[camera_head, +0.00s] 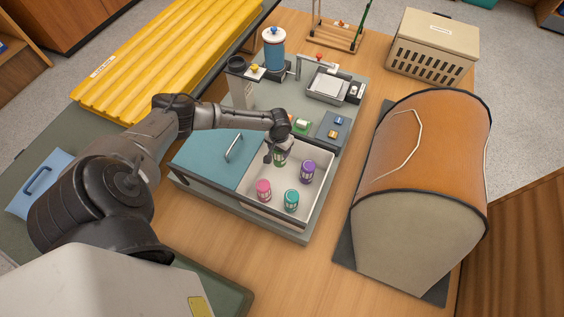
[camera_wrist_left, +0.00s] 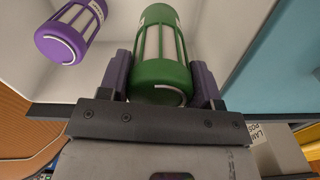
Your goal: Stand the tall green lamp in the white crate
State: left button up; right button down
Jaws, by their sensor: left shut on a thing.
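The tall green lamp (camera_head: 281,159) is a green-capped cylinder with pale panels. My left gripper (camera_head: 277,153) is shut on it, at the far end of the white crate (camera_head: 321,193). In the left wrist view the green lamp (camera_wrist_left: 160,55) stands between the two fingers (camera_wrist_left: 160,85). I cannot tell whether its base touches the crate floor. A purple lamp (camera_head: 307,171), a pink lamp (camera_head: 263,190) and a teal lamp (camera_head: 291,200) stand in the crate. The purple lamp (camera_wrist_left: 70,32) also shows beside the green one in the left wrist view. My right gripper is out of view.
A blue panel with a handle (camera_head: 215,155) adjoins the crate on the left. A blue tray (camera_head: 333,131) and a blue-and-white canister (camera_head: 274,48) are behind it. A large orange-topped case (camera_head: 425,145) stands to the right. Bare crate floor shows between the lamps.

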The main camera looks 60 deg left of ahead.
aim_at(280, 158)
pick_arm(q)
notch_tip(280, 158, down, 3)
jog(key=shift+r+b, duration=0.1)
jog(key=shift+b, duration=0.3)
jog(key=shift+f+b, duration=0.85)
jog(key=shift+f, duration=1.05)
jog(key=shift+d, duration=0.1)
jog(key=shift+f, duration=0.15)
jog(key=o, duration=1.1)
jog(key=shift+c, duration=0.2)
